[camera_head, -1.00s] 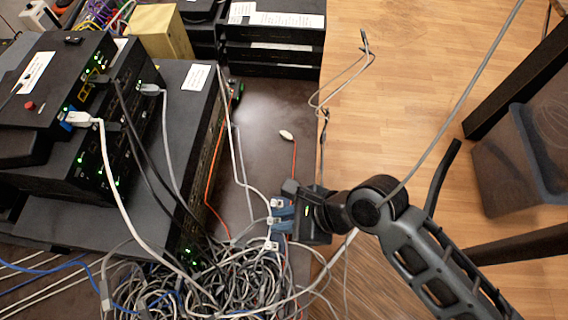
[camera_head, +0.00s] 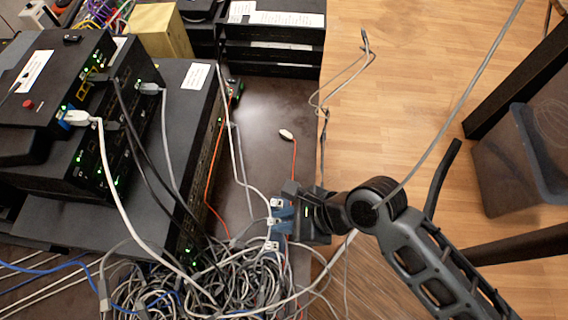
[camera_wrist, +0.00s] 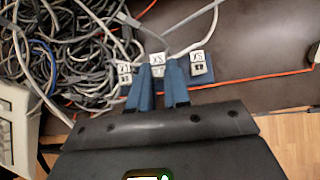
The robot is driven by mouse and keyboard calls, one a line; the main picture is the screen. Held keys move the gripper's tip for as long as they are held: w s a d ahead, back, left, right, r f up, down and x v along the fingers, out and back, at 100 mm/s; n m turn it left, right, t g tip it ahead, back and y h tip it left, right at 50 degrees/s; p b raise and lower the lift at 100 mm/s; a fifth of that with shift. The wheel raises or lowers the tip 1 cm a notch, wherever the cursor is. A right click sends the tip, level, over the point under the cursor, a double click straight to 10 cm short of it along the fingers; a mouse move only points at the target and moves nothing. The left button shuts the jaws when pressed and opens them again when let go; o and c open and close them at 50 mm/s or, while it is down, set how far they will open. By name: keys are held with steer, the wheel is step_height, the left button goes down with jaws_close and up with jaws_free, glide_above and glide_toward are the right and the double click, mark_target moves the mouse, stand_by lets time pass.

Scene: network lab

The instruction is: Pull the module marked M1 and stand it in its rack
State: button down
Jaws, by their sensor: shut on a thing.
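Three small white-topped pieces with dark marks stand in a row on a blue base, which may be the rack; its edge shows below the right piece (camera_wrist: 198,63). The left piece (camera_wrist: 124,72) and the middle piece (camera_wrist: 158,59) are nearer the cables. I cannot read M1 on any of them. My gripper (camera_wrist: 160,78) has its two blue fingers on either side of the middle piece and is shut on it; the fingers hide its lower part. In the head view my gripper (camera_head: 283,213) is low at the table edge, among the white tops.
A heap of grey cables (camera_head: 225,280) lies beside the pieces. Black network units (camera_head: 190,130) with green lights stand at the left. The dark table top (camera_head: 270,105) is mostly clear farther back.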

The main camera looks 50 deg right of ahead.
steer(key=shift+f+b, duration=0.3)
steer(key=shift+f, duration=0.45)
stand_by(0.3)
steer(key=c, duration=1)
jaws_free()
steer(key=v, duration=0.7)
steer(key=shift+s+r, duration=0.2)
steer(key=shift+r, duration=0.1)
steer(key=shift+d, duration=0.1)
